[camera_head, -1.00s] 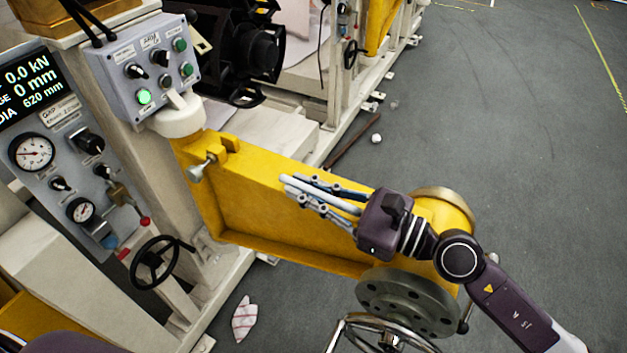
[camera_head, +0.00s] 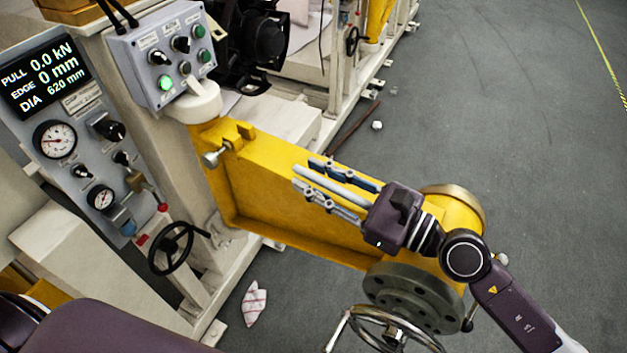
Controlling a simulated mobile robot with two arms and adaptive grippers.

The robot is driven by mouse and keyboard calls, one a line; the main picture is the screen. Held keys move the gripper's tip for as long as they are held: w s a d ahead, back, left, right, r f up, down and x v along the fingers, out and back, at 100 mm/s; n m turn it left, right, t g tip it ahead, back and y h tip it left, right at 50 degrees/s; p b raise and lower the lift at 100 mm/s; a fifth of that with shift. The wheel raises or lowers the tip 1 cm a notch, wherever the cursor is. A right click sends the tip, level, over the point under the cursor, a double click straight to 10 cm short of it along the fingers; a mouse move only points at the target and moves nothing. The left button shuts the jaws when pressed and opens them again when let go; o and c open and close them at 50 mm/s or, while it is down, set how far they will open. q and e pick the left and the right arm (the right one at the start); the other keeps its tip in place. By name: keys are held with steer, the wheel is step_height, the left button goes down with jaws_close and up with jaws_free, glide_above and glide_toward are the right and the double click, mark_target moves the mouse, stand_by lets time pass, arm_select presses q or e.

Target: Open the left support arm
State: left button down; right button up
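The left support arm, a yellow beam (camera_head: 285,215), reaches from the pale machine frame at the left toward the lower right. A silver clamp screw (camera_head: 213,158) sits near its frame end. A round housing with a dark bolted flange (camera_head: 415,298) is at its outer end. My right gripper (camera_head: 305,180) overlaps the beam's outer half, fingers pointing to the upper left along it. Its pale fingers lie close together; whether they touch the beam or each other is unclear. My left gripper is not in view; a purple part of my body shows at the bottom left.
A control box (camera_head: 165,55) with a lit green button stands above the beam's frame end. A gauge panel (camera_head: 85,145) and a black handwheel (camera_head: 178,248) are at the left. A metal handwheel (camera_head: 395,335) is below the flange. Grey floor (camera_head: 510,110) is open at the right.

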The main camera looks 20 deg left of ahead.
mark_target(365, 207)
steer(key=shift+s+f, duration=0.1)
steer(key=shift+s, duration=0.1)
steer(key=shift+d, duration=0.2)
arm_select(q)
steer(key=shift+a, duration=0.25)
arm_select(e)
steer(key=v, duration=1.1)
steer(key=shift+s+d+f, duration=0.1)
steer(key=shift+d, duration=0.1)
arm_select(q)
steer(key=shift+f, duration=0.15)
arm_select(e)
steer(key=shift+d, duration=0.1)
